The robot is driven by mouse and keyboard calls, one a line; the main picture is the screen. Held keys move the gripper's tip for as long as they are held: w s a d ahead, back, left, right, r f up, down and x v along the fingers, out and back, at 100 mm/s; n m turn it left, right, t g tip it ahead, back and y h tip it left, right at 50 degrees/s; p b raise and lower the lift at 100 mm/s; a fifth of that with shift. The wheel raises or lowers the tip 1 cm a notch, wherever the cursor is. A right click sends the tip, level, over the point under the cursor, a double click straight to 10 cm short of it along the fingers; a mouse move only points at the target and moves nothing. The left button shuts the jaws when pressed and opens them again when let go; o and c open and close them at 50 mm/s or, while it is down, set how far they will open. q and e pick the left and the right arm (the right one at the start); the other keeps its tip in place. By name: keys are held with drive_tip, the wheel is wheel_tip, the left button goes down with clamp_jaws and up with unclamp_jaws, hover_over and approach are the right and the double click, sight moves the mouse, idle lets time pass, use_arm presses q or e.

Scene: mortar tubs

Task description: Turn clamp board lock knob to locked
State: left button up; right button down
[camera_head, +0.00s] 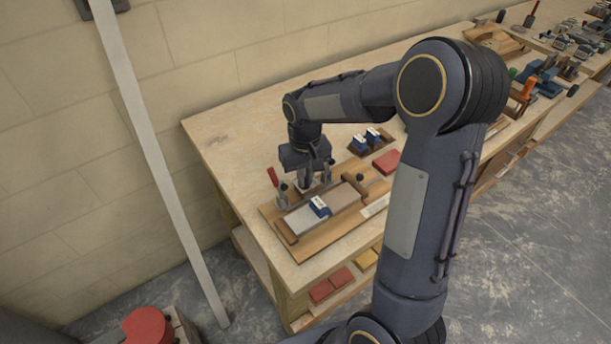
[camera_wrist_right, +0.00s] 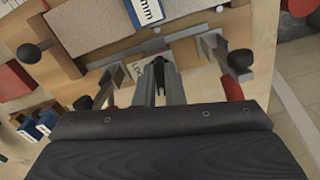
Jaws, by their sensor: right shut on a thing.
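The clamp board (camera_head: 268,213) lies on the near end of the workbench, a wooden board with a grey plate, a blue block with a white label (camera_head: 319,206) and red-handled clamps (camera_head: 273,177). My right gripper (camera_head: 306,184) points down at the board's back edge. In the right wrist view my right gripper (camera_wrist_right: 162,78) is shut on the lock knob (camera_wrist_right: 158,68), a dark narrow piece between the fingers. The fingers hide most of the knob, and its turn angle cannot be made out. A partly covered label (camera_wrist_right: 138,70) lies beside it. My left gripper is not in view.
Clamps with black knobs stand close on both sides of the fingers (camera_wrist_right: 240,59). A red block (camera_head: 387,161) and a small tray with blue blocks (camera_head: 358,149) lie behind the board. Red blocks (camera_head: 331,284) sit on the lower shelf. The bench's back left corner (camera_head: 225,130) is clear.

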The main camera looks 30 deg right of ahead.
drive_tip(key=m, duration=0.3)
drive_tip(key=shift+a+m, duration=0.1)
drive_tip(key=shift+m, duration=0.2)
drive_tip(key=m, duration=0.3)
drive_tip(key=shift+w+m, duration=0.1)
drive_tip(key=shift+m, duration=0.2)
drive_tip(key=m+p, duration=0.1)
drive_tip(key=m, duration=0.2)
drive_tip(key=shift+w+a+r+m, duration=0.1)
drive_tip(key=shift+m, duration=0.3)
drive_tip(key=shift+w+m+p, duration=0.1)
drive_tip(key=shift+m+p, duration=0.45)
drive_tip(key=shift+m, duration=1.45)
drive_tip(key=c, duration=1.5)
unclamp_jaws()
